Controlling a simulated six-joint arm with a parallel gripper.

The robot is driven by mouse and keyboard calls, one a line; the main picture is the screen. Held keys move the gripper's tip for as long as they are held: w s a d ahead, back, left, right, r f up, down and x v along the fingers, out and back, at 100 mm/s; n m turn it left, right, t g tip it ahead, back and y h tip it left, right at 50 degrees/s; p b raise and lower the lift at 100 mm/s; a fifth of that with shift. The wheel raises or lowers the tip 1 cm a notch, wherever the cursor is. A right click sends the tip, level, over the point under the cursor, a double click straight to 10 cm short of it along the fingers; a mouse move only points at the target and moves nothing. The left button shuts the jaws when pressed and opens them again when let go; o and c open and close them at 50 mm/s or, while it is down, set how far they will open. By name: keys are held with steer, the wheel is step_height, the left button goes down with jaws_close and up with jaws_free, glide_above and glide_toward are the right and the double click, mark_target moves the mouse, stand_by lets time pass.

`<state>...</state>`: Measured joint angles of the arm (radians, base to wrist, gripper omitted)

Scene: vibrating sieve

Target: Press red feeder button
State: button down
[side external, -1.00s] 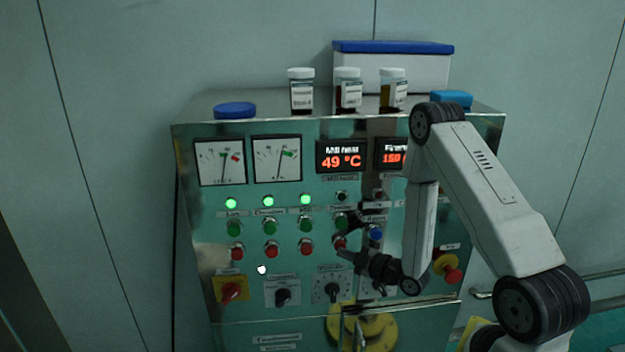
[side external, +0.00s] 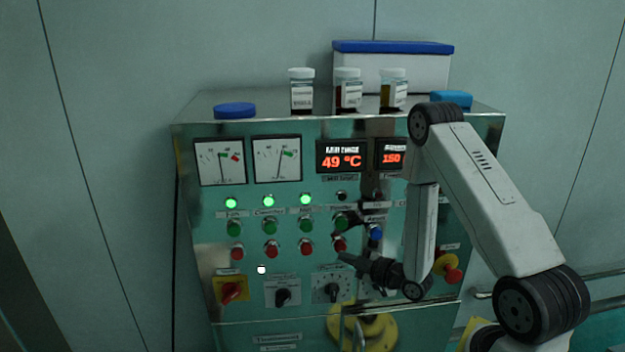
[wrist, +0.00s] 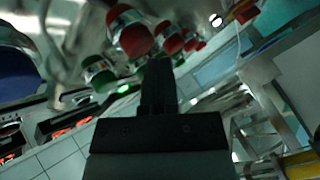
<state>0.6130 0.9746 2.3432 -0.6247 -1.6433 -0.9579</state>
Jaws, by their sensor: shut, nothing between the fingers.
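The red feeder button (side external: 340,244) is the rightmost in the row of red buttons on the panel, below a green button (side external: 341,221) and a dark lamp (side external: 341,196). My gripper (side external: 343,257) is shut and empty, its tip just below and in front of the red button. The tip looks apart from the button, but the depth gap is hard to judge. In the wrist view, my shut fingers (wrist: 157,66) point toward the panel, and the large red button (wrist: 132,36) nearest them, likely the feeder one, lies beyond and left of the tips.
Other red buttons (side external: 306,247) line up to the left, under lit green lamps (side external: 306,199). A blue button (side external: 376,233) sits right of the gripper. Rotary knobs (side external: 332,290) are below, and a red emergency knob (side external: 452,273) is at right. Jars (side external: 302,92) stand on top.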

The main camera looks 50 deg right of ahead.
steer(key=shift+s+a, duration=0.2)
steer(key=shift+a, duration=0.05)
stand_by(0.3)
steer(key=shift+s+a, duration=1.65)
steer(key=shift+s, duration=0.05)
